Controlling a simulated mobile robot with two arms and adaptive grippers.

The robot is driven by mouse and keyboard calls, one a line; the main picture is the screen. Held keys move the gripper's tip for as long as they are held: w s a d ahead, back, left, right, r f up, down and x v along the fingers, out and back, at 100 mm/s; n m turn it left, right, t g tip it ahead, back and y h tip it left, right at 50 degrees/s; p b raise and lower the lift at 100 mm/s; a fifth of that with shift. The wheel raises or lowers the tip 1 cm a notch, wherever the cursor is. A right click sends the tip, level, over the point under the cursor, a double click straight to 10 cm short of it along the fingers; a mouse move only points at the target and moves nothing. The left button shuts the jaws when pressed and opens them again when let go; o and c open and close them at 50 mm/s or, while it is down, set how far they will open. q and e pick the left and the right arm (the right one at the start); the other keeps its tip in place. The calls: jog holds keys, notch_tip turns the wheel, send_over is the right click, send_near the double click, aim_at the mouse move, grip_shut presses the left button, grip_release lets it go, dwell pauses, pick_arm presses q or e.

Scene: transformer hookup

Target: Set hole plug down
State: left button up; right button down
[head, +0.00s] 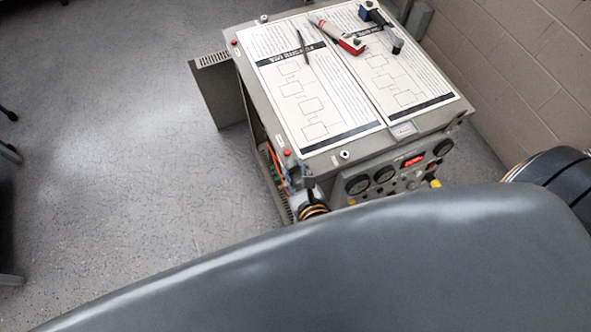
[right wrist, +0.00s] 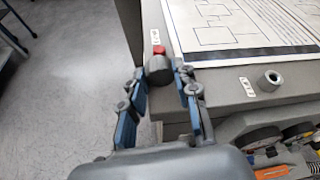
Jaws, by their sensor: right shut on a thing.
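The hole plug (right wrist: 158,69) is a small dark grey cylinder in the right wrist view. It sits between the fingertips of my right gripper (right wrist: 160,85), which is shut on it. In the head view my right gripper (head: 306,182) is small and partly hidden, at the front left corner of the grey transformer cabinet (head: 362,157). The plug is close to the cabinet's top corner, beside a red button (right wrist: 158,49). I cannot tell whether it touches the top. My left gripper is not in view.
Two printed diagram sheets (head: 310,96) cover most of the cabinet top. A pen (head: 302,46), a red and white tool (head: 338,36) and a blue and black device (head: 380,22) lie on them. Gauges (head: 358,184) line the front panel. A block wall (head: 520,70) stands at right.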

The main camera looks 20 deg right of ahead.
jog(key=shift+f, duration=0.35)
jog(key=c, duration=1)
grip_release()
jog(key=shift+s, duration=0.15)
jog(key=shift+f, duration=0.2)
jog(key=shift+r, duration=0.4)
jog(key=b+v, duration=0.3)
jog(key=v, duration=0.9)
jog(key=shift+r, duration=0.15)
